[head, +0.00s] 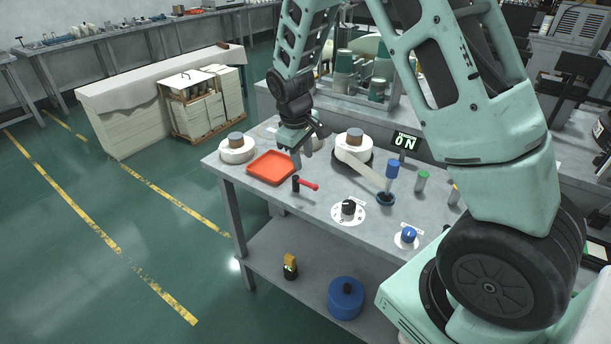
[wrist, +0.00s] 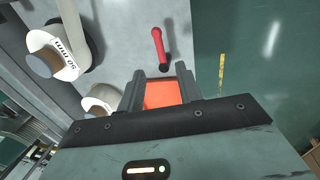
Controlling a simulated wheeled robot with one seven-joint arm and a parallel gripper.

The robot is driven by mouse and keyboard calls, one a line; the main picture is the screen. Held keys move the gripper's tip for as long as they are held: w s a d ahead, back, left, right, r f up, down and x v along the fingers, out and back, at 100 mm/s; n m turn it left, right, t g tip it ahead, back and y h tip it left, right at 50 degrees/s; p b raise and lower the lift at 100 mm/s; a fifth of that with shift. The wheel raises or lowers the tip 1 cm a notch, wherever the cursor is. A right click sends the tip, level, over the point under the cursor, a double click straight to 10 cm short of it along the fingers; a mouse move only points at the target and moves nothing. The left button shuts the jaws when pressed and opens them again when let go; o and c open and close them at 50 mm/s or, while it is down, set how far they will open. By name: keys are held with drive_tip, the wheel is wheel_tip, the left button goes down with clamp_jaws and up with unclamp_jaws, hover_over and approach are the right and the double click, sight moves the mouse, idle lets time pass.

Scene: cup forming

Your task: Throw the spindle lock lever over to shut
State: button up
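The lock lever (head: 307,185) has a red handle on a black pivot post and stands on the grey bench, its handle pointing right in the head view. In the wrist view the red lever (wrist: 158,45) lies just beyond my fingertips, its black end nearest them. My gripper (head: 297,160) points down above the bench, behind the lever and beside the orange tray. In the wrist view my gripper (wrist: 160,82) has its fingers apart, with only the tray's orange surface showing between them. It does not appear to touch the lever.
The orange tray (head: 263,178) lies left of the lever. White rolls stand at the back left (head: 233,156) and behind the lever (head: 349,139); a pale strip runs from the latter. A black-and-white dial (head: 348,209) and blue knob (head: 409,235) are in front. The display (head: 405,142) reads ON.

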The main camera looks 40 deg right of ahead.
sight(307, 182)
drive_tip(key=f, duration=0.3)
drive_tip(key=d+f, duration=0.1)
drive_tip(key=f, duration=0.1)
drive_tip(key=f+p, duration=0.1)
drive_tip(key=f, duration=0.2)
drive_tip(key=shift+w+d+f, duration=0.3)
drive_tip(key=shift+f, duration=0.05)
clamp_jaws()
